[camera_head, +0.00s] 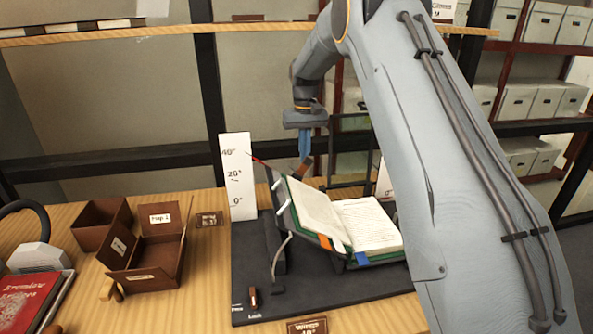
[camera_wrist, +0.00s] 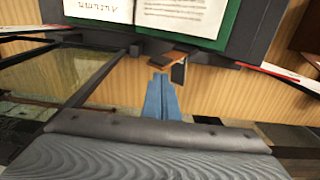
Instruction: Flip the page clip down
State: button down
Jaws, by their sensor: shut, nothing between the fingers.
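An open book (camera_head: 345,222) lies on a tilted cradle (camera_head: 290,232) with a dark base; its pages also show at the top of the wrist view (camera_wrist: 170,12). A small brown piece with a dark part (camera_wrist: 168,61), likely the page clip, sticks out past the book's edge; it also shows in the head view (camera_head: 301,168). My gripper (camera_head: 306,155) has its blue fingers together, pointing down at the brown piece. In the wrist view its fingertips (camera_wrist: 160,76) sit very close to the piece; I cannot tell whether they touch.
A scale board (camera_head: 238,190) with angle marks stands left of the cradle. A small lever (camera_head: 253,299) is at the base's front left. Brown boxes (camera_head: 155,250) and a red book (camera_head: 30,300) lie further left. A dark frame (camera_head: 350,150) stands behind the book.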

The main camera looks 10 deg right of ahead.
dwell(0.4)
jog(key=shift+s+f+p, duration=0.15)
jog(key=shift+s+p, duration=0.5)
jog(key=shift+s, duration=0.6)
jog(key=shift+s+f+p, duration=0.1)
jog(key=shift+s+p, duration=0.55)
jog(key=shift+s, duration=0.55)
jog(key=p, duration=0.3)
send_near(308, 162)
jog(key=shift+w+a+r, duration=0.15)
jog(key=shift+w+r, duration=0.05)
jog(key=shift+w, duration=0.75)
jog(key=s+f+b, duration=0.2)
jog(key=s+f, duration=0.4)
jog(key=s, duration=1.2)
jog(key=s+f+t+b, duration=0.1)
jog(key=s+f+b, duration=0.2)
jog(key=s, duration=1.6)
notch_tip(308, 162, down, 3)
jog(key=shift+s+f, duration=0.1)
jog(key=shift+s, duration=0.05)
